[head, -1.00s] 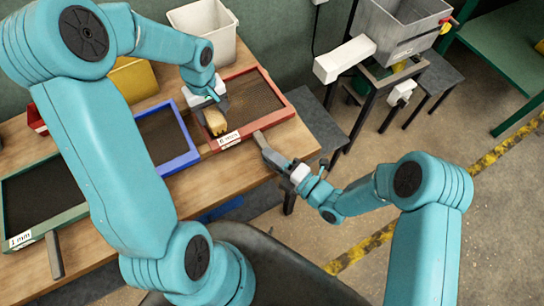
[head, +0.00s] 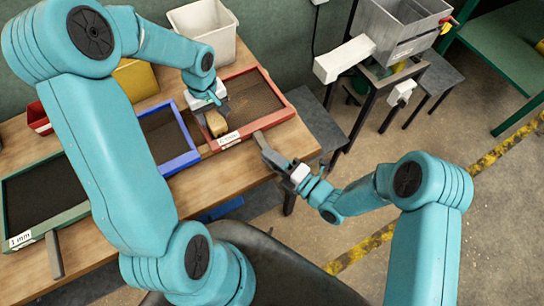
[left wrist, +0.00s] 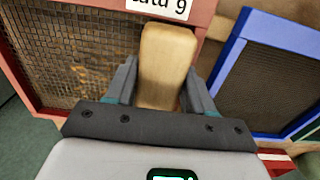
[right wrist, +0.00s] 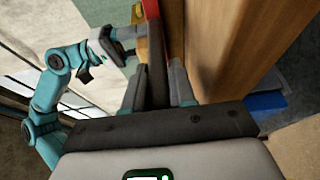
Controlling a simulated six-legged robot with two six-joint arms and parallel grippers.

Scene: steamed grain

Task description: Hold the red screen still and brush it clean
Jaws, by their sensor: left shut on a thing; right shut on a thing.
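The red screen (head: 277,120) lies on the wooden bench, its mesh inside a red frame with a white label at the front. My left gripper (head: 209,108) is shut on a wooden brush (head: 216,124) over the screen's left part near the label. The brush's wooden block (left wrist: 167,65) stands between the jaws in the left wrist view; its bristles are hidden. Light grain bits show on the mesh (left wrist: 95,60). My right gripper (head: 267,152) is shut on the screen's grey handle (head: 260,138); the handle (right wrist: 157,85) shows between its fingers in the right wrist view.
A blue screen (head: 183,162) lies left of the red one, and a green screen (head: 47,230) further left. A white bin (head: 205,35) and a yellow bin (head: 135,80) stand behind. A grey hopper machine (head: 400,30) stands at the back right beyond the bench.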

